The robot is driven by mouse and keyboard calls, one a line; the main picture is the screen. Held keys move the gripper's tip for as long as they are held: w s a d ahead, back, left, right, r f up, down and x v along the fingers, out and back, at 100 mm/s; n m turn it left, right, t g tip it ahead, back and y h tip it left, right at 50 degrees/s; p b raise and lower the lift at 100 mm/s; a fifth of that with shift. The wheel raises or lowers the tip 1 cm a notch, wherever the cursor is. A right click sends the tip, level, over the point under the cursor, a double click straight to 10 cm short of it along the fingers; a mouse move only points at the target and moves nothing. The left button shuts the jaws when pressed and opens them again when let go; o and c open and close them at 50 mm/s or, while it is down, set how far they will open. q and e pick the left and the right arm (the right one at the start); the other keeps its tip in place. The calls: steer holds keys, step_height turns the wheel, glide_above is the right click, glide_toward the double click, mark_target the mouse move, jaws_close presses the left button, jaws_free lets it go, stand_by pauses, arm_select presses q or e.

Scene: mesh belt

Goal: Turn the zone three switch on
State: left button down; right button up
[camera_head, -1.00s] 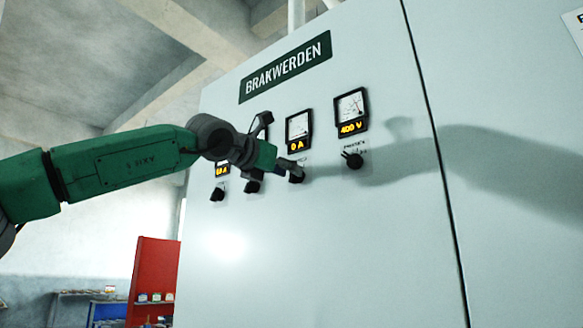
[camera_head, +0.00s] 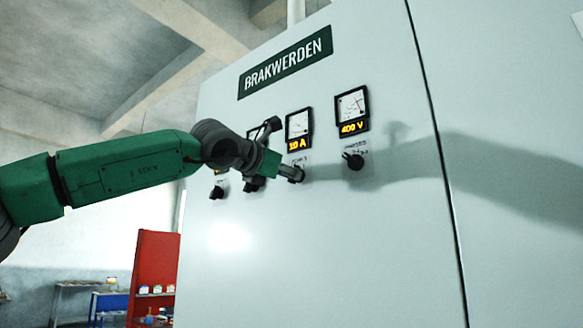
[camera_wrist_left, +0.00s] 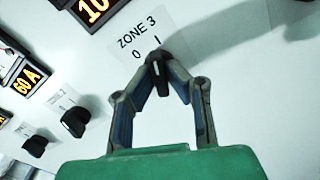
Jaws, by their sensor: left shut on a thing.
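The zone three switch is a small black knob (camera_head: 299,175) on a pale cabinet (camera_head: 340,250), under a meter (camera_head: 299,130) whose display reads 10 A. My left gripper (camera_head: 289,172) is shut on this knob, reaching in from the left. In the left wrist view, the two fingertips (camera_wrist_left: 158,62) close around the knob just below the label "ZONE 3" (camera_wrist_left: 137,35) with its 0 and I marks. My right gripper is not in view.
Two similar knobs (camera_wrist_left: 75,121) (camera_wrist_left: 36,146) sit to the left, close to my gripper. Another knob (camera_head: 353,161) is to the right, under a 400 V meter (camera_head: 351,108). A red panel (camera_head: 154,272) and shelving stand at lower left. The cabinet's lower face is clear.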

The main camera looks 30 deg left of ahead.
arm_select(q)
steer(key=shift+r+m+p, duration=0.15)
steer(key=shift+m+p, duration=0.4)
steer(key=shift+m, duration=0.35)
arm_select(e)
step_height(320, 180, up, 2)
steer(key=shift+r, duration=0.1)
arm_select(q)
steer(key=c, duration=1.6)
jaws_free()
steer(key=shift+a, duration=0.1)
steer(key=shift+s, duration=0.1)
steer(key=s+a, duration=0.1)
steer(key=s, duration=1)
steer(key=shift+s, duration=0.4)
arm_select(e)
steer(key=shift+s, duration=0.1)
